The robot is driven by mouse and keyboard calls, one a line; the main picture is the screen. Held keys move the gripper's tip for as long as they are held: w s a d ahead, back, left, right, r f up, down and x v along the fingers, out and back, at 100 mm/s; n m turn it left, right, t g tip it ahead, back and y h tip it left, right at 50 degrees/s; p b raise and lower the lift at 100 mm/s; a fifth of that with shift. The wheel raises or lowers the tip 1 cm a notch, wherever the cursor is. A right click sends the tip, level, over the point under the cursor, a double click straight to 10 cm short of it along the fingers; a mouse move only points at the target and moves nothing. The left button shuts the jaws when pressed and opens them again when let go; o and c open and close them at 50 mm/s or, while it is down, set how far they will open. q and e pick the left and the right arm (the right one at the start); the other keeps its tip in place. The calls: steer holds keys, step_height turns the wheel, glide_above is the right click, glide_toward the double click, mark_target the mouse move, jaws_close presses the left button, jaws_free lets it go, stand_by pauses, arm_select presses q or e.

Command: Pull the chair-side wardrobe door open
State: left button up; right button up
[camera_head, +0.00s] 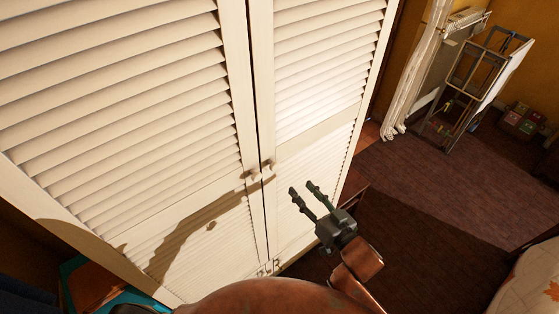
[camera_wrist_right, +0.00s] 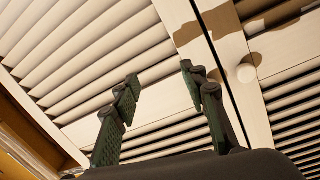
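The white louvred wardrobe has a left door (camera_head: 110,100) and a right door (camera_head: 325,70), and both look shut. Two small pale knobs sit near the middle seam, the left knob (camera_head: 248,175) and the right knob (camera_head: 267,169). My right gripper (camera_head: 303,188) is open and empty, in front of the right door, to the right of and a little below the knobs. In the wrist view the open fingers (camera_wrist_right: 158,84) point at the louvres, and a round knob (camera_wrist_right: 245,72) shows beside the right finger. I see no clear chair. My left gripper is not in view.
A metal-framed stand (camera_head: 470,85) and pale hanging cloth (camera_head: 415,80) are at the upper right. A patterned cushion or bedding (camera_head: 530,282) is at the lower right. The dark floor (camera_head: 420,210) between is mostly clear. A teal-edged object (camera_head: 72,270) lies at the lower left.

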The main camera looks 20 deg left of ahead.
steer(key=y+p, duration=0.1)
steer(key=y, duration=0.1)
glide_toward(276, 168)
arm_select(q)
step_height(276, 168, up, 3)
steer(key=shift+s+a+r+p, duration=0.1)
steer(key=shift+p, duration=0.65)
arm_select(e)
steer(key=shift+n+g, duration=0.3)
steer(key=shift+n, duration=0.1)
steer(key=x, duration=0.8)
steer(key=shift+w+a+r, duration=0.1)
steer(key=shift+w+r, duration=0.05)
steer(key=shift+w, duration=0.05)
steer(key=shift+c, duration=0.3)
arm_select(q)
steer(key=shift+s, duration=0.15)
arm_select(e)
jaws_close()
